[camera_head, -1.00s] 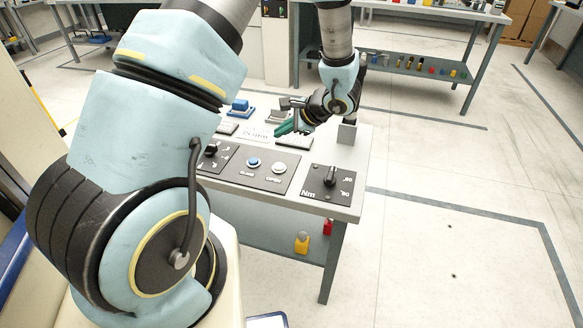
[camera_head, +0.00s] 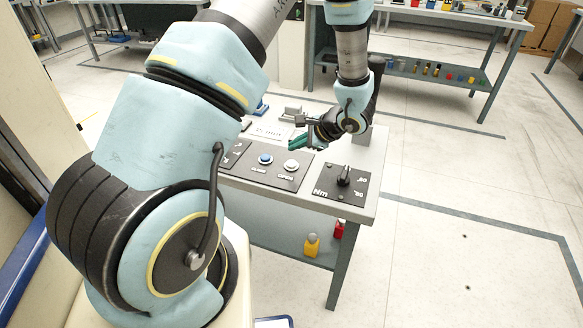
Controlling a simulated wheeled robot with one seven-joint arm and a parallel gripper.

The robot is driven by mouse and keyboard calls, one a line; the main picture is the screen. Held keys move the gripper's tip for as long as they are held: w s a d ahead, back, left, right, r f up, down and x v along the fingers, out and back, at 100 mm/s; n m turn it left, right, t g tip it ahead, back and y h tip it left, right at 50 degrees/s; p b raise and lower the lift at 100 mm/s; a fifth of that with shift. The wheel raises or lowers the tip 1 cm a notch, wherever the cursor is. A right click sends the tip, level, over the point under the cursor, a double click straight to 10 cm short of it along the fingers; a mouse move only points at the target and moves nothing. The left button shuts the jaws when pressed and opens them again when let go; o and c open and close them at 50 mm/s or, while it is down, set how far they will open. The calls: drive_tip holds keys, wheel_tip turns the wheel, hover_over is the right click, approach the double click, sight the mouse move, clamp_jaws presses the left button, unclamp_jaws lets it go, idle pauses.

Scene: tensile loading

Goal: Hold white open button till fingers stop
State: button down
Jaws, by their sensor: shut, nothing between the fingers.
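The white open button (camera_head: 291,164) sits on a dark panel on the grey control table (camera_head: 372,176), with the word OPEN below it. A blue button (camera_head: 265,158) labelled CLOSE is to its left. My gripper (camera_head: 294,144) has green fingertips and is shut and empty. It is a little behind and above the white button in the picture. I cannot tell the exact height gap, but the button's top shows uncovered.
A dark knob (camera_head: 343,175) marked Nm stands on a panel to the right of the buttons. Yellow (camera_head: 311,245) and red (camera_head: 338,229) items stand on the shelf below. Open floor lies to the right.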

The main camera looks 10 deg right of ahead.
sight(295, 164)
drive_tip(key=shift+f+b, duration=1.15)
drive_tip(key=shift+f, duration=0.3)
drive_tip(key=shift+f, duration=0.2)
idle(0.8)
drive_tip(key=shift+f+b, duration=0.25)
drive_tip(key=shift+b, duration=0.45)
drive_tip(key=shift+f+b, duration=0.45)
drive_tip(key=shift+b, duration=0.1)
idle(2.2)
drive_tip(key=shift+r+p, duration=0.45)
drive_tip(key=shift+r, duration=0.5)
drive_tip(key=shift+r+p, duration=1.35)
drive_tip(key=shift+r, duration=1.15)
